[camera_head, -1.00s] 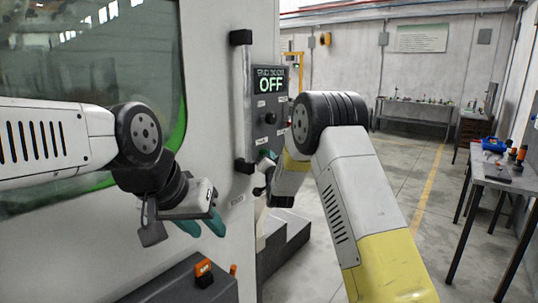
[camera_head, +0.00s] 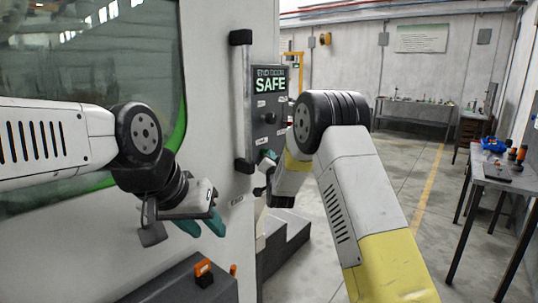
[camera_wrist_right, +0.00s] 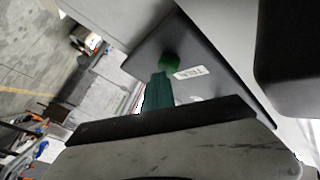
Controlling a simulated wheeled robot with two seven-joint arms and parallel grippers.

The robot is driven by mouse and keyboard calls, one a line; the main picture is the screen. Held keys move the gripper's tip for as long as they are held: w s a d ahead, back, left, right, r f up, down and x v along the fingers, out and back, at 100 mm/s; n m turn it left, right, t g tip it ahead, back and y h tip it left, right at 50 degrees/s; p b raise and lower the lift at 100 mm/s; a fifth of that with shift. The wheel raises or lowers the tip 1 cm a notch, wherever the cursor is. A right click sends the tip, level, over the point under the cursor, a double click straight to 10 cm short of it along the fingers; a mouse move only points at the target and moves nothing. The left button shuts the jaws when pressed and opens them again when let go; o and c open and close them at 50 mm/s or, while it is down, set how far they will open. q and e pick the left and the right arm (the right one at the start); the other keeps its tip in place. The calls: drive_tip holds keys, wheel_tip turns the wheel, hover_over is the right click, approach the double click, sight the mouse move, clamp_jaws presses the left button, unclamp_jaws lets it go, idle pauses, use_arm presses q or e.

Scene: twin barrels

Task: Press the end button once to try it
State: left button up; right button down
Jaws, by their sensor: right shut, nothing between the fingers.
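The control panel (camera_head: 270,110) is on the machine's side, its display (camera_head: 269,80) showing SAFE in its large line. In the right wrist view a green button (camera_wrist_right: 169,61) sits on the dark panel beside a small white label (camera_wrist_right: 189,72). My right gripper (camera_wrist_right: 158,82) is shut and empty, its teal fingertips right at the button; I cannot tell whether they touch it. In the head view its teal tips (camera_head: 268,154) show at the panel's lower end. My left gripper (camera_head: 203,228) hangs open and empty in front of the machine's front, left of the panel.
A vertical handle bar (camera_head: 243,100) stands just left of the panel. A grey box with an orange-topped part (camera_head: 203,267) lies below my left gripper. A table (camera_head: 495,172) with tools stands at the far right; the floor before it is clear.

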drive_tip(key=shift+s+d, duration=0.4)
drive_tip(key=shift+d, duration=0.05)
drive_tip(key=shift+s+d, duration=0.75)
drive_tip(key=shift+d, duration=0.3)
drive_tip(key=shift+s+d, duration=0.7)
drive_tip(key=shift+d, duration=0.3)
